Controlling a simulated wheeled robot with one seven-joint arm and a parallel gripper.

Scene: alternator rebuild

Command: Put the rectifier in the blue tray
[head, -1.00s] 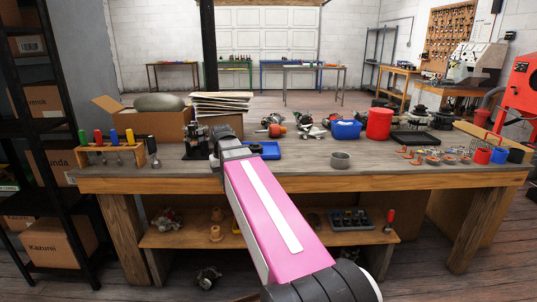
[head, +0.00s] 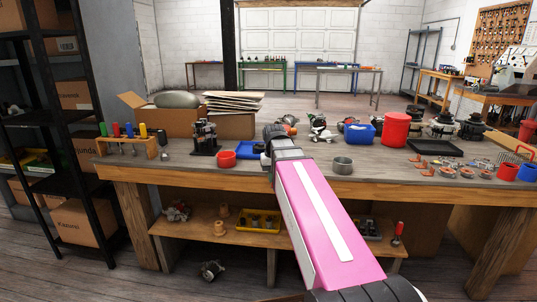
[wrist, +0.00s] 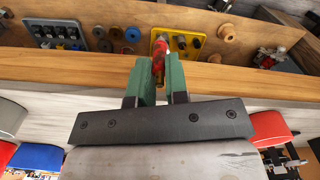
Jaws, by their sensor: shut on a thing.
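My gripper (wrist: 157,82) is shut on a small red-orange part, which I take to be the rectifier (wrist: 158,58). It pokes out between the green fingertips, and most of it is hidden. In the head view my wrist is over the bench's front half, and the fingers and held part are hidden there.
A black press (head: 205,138), a blue bin (head: 360,134) and a red bin (head: 396,130) stand further out. The lower shelf (head: 180,232) holds a yellow tray (head: 259,221).

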